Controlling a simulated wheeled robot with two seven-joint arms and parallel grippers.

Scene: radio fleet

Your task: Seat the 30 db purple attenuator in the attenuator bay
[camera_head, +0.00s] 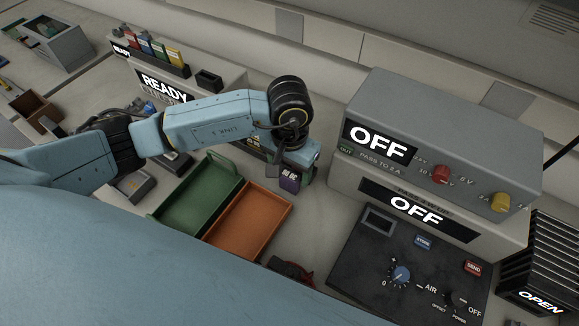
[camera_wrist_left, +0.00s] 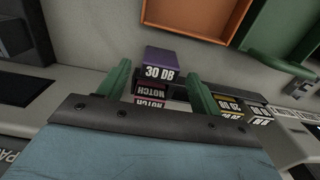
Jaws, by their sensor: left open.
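The purple attenuator (camera_head: 289,182) shows below my left gripper in the head view. In the left wrist view the purple block (camera_wrist_left: 162,62) reads "30 DB" and lies between the two green fingers, with a gap on each side. My left gripper (camera_wrist_left: 158,76) is open; the wrist partly hides it in the head view (camera_head: 290,172). A rectangular recess (camera_head: 379,221) is in the black panel at the right; I cannot tell whether it is the attenuator bay. My right gripper is not in view.
Red "NOTCH" blocks (camera_wrist_left: 150,90) and yellow "20 DB" blocks (camera_wrist_left: 229,104) stand close to the fingers. A green tray (camera_head: 163,216) and an orange tray (camera_head: 249,246) lie left of the black panel. A grey unit (camera_head: 450,125) showing "OFF" rises at the right.

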